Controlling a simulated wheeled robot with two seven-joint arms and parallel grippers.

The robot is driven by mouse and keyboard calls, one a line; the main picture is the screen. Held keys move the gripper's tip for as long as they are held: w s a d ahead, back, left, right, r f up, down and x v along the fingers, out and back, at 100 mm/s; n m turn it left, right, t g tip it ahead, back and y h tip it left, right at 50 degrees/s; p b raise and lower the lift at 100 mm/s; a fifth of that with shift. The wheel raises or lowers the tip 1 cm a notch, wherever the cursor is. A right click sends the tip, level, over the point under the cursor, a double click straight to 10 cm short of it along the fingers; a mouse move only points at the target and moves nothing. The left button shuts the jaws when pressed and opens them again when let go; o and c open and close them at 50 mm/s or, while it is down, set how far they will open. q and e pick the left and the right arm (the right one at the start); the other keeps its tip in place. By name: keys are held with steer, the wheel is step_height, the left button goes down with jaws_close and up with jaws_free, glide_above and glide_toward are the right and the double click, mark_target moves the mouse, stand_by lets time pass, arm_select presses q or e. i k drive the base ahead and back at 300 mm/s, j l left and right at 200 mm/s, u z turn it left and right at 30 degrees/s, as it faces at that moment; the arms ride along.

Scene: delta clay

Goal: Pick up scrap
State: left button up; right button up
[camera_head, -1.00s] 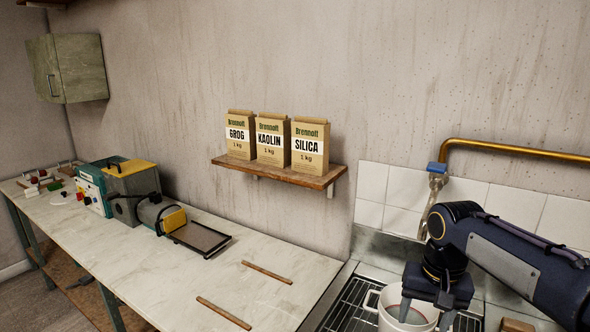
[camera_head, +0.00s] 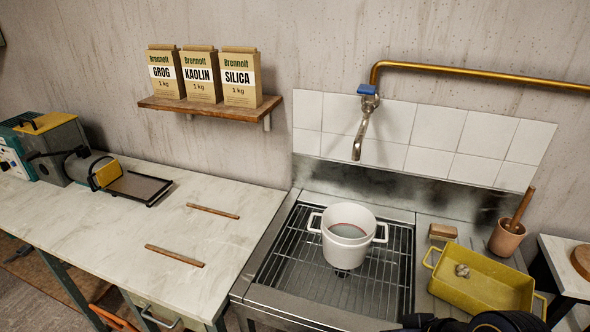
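A small greyish lump (camera_head: 462,270), which looks like the scrap, lies in the yellow two-handled tray (camera_head: 493,304) at the right. A white two-handled pot (camera_head: 345,256) stands on the metal rack of the sink, below the tap. Dark parts of my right arm show at the bottom edge, just in front of the yellow tray. They are cut off by the frame, and no fingertips can be seen. Nothing can be seen held there. My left gripper is not in view.
A brown block (camera_head: 443,232) and a mortar with pestle (camera_head: 507,236) stand behind the tray. The tap (camera_head: 364,125) hangs over the sink. Two wooden strips (camera_head: 213,212) lie on the left worktop, which is otherwise clear at its near end. Bags sit on a wall shelf (camera_head: 210,108).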

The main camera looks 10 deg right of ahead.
mark_target(462, 270)
steer(key=z, duration=1.8)
steer(key=i+l, duration=0.25)
steer(key=i+u, duration=0.1)
steer(key=u, duration=0.35)
steer(key=i+l+u, duration=0.1)
steer(key=u, duration=0.3)
steer(key=l+u, duration=0.2)
steer(key=u, duration=0.25)
steer(key=i+l+u, duration=0.1)
steer(key=u, duration=0.3)
